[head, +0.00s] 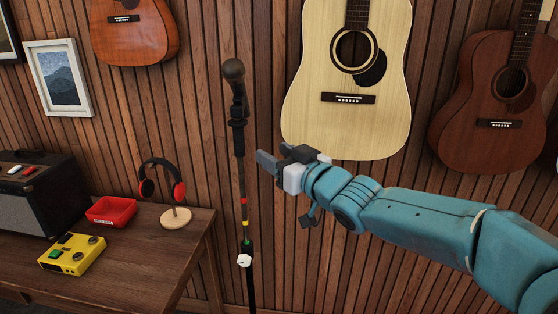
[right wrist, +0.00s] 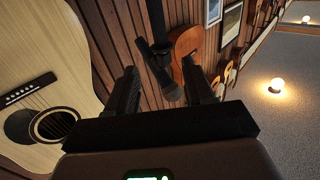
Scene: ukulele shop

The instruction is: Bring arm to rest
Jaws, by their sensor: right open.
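My right arm reaches in from the right in the head view, and its gripper (head: 268,163) is in front of the wood-panelled wall, just right of a microphone stand. The jaws are open. In the right wrist view the two dark fingers of the gripper (right wrist: 164,92) are apart, with nothing held between them. The microphone (right wrist: 170,88) shows beyond the fingers there, seen through the gap. In the head view the microphone (head: 233,70) tops the upright black stand (head: 239,190). I cannot tell whether the fingers touch the stand. My left gripper is not in view.
A wooden table (head: 135,265) at left holds a red tray (head: 111,222), a yellow pedal (head: 72,254), headphones on a stand (head: 176,217) and an amplifier (head: 45,205). A pale guitar (head: 310,100) and a brown guitar (head: 480,95) hang on the wall behind my arm.

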